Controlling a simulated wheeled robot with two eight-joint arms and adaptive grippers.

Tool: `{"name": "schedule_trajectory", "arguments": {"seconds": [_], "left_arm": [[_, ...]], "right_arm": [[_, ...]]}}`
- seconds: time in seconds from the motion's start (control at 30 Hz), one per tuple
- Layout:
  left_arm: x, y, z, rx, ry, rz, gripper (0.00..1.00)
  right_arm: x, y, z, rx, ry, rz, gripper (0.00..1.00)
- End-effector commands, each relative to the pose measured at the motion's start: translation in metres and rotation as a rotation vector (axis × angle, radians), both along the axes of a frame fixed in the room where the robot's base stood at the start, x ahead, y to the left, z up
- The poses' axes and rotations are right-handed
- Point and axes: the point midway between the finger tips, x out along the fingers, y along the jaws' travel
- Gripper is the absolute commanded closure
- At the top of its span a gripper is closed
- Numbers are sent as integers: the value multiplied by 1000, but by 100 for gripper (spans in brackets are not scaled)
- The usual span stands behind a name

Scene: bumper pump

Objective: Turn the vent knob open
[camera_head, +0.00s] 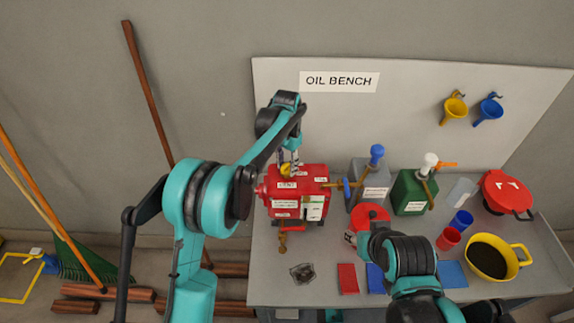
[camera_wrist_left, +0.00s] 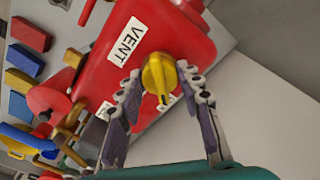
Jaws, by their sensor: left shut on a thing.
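The red oil tank (camera_head: 315,186) stands on the bench with white labels on its faces. The yellow vent knob (camera_wrist_left: 158,74) sits on top of it beside the VENT label (camera_wrist_left: 129,40). My left gripper (camera_wrist_left: 163,85) comes down over the knob and is shut on it, one finger on each side. In the head view my left gripper (camera_head: 289,168) hides most of the knob. My right arm (camera_head: 403,257) reaches over the front of the bench; its fingers cannot be made out clearly.
Right of the tank stand a grey can (camera_head: 369,193) with a blue-topped pump and a green can (camera_head: 412,193). A yellow pan (camera_head: 519,262) of dark liquid, a blue cup (camera_head: 461,222) and a red cup (camera_head: 448,239) are farther right. Coloured blocks lie in front.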

Motion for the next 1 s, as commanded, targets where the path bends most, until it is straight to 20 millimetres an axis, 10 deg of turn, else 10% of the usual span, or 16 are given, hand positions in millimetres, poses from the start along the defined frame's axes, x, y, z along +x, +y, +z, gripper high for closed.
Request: {"name": "schedule_trajectory", "arguments": {"seconds": [0.4, 0.43, 0.5, 1.0], "left_arm": [[0, 0, 0, 0, 1, 8, 93], [0, 0, 0, 0, 1, 8, 59], [0, 0, 0, 1, 1, 8, 43], [0, 0, 23, 0, 0, 7, 43]], "right_arm": [[0, 0, 0, 0, 0, 0, 60], [0, 0, 0, 0, 0, 0, 60], [0, 0, 0, 0, 0, 0, 60], [0, 0, 0, 0, 0, 0, 60]]}}
